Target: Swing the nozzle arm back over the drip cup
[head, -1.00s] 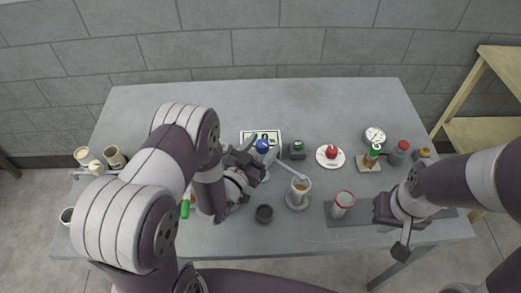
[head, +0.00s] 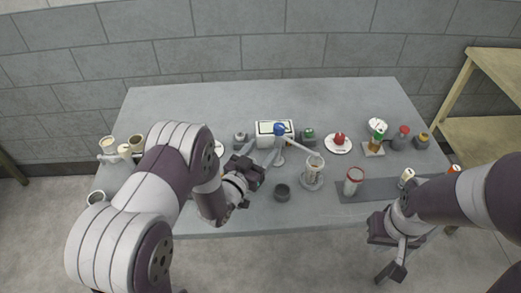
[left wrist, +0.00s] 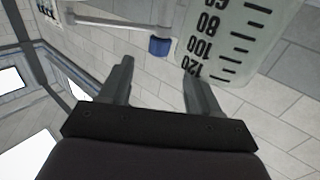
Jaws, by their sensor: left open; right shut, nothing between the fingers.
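The nozzle arm (head: 301,146) is a pale bar running from a post with a blue knob (head: 280,129) to the right. Its tip is over a clear measuring cup (head: 314,168) on a round grey base. My left gripper (head: 262,152) is open and empty, just left of the post. In the left wrist view its fingers (left wrist: 158,78) are apart, with a blue end (left wrist: 159,46) and a graduated scale (left wrist: 238,40) beyond. My right gripper (head: 394,272) is shut and empty at the front right.
A white-and-green box (head: 275,128) stands behind the post. A plate with a red object (head: 338,140), a red-rimmed jar (head: 353,181) and several small bottles stand to the right. Mugs (head: 136,143) are at the left. The back of the table (head: 250,98) is clear.

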